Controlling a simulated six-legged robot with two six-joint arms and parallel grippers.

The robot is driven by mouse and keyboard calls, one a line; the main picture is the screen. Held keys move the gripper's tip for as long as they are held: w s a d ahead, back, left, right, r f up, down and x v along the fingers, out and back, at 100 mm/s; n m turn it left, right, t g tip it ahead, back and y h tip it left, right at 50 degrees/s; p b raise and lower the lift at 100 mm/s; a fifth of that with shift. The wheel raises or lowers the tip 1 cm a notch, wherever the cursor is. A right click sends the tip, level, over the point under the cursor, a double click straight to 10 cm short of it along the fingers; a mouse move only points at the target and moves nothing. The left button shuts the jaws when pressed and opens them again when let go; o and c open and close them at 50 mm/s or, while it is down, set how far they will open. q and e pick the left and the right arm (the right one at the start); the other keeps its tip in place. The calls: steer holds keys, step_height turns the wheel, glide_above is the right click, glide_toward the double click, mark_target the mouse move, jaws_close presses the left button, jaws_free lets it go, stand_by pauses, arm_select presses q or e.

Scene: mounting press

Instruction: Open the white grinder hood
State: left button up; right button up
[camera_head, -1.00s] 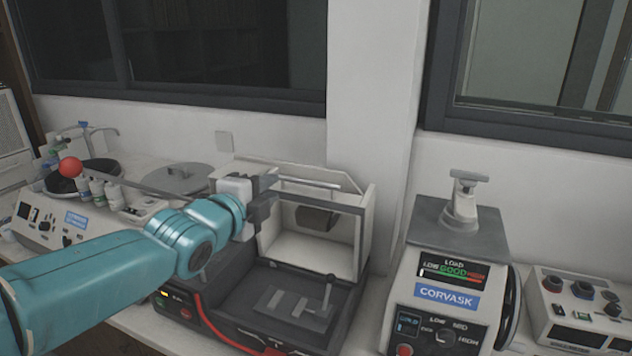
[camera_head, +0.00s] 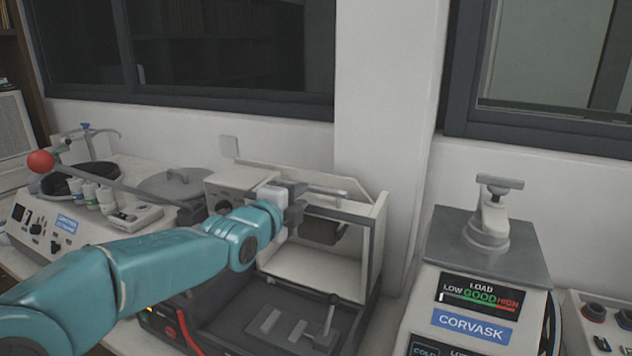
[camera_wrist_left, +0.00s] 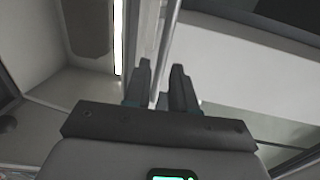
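The grinder (camera_head: 255,335) stands on the bench at centre, with a pale, box-like white hood (camera_head: 376,235) over its back part. The chamber shows through the front, but I cannot tell how far the hood is raised. A light bar handle (camera_head: 330,190) runs along the hood's upper front. My left gripper (camera_head: 294,208) is at the left end of this bar. In the left wrist view its two dark fingers (camera_wrist_left: 160,88) stand apart, with a thin pale bar (camera_wrist_left: 168,45) running between them. I cannot tell whether they press on it. My right gripper is not in view.
A CORVASK press (camera_head: 470,285) stands to the right, beside a control box (camera_head: 600,315). To the left are a polishing unit (camera_head: 60,225), several small bottles (camera_head: 90,193) and a round grey lid (camera_head: 180,188). A wall pillar (camera_head: 385,110) rises behind.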

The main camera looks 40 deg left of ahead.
mark_target(316, 197)
arm_select(q)
steer(key=x, duration=0.1)
steer(key=p+x, duration=0.1)
steer(key=x, duration=0.2)
steer(key=shift+w+r+p, duration=0.35)
steer(key=shift+w+p, duration=0.05)
steer(key=x, duration=0.3)
steer(key=shift+w+f+p, duration=0.2)
steer(key=shift+f+p, duration=0.15)
steer(key=shift+s+d+r, duration=0.15)
steer(key=shift+s+r, duration=0.1)
steer(key=shift+s, duration=0.15)
steer(key=shift+w+f, duration=0.1)
jaws_close()
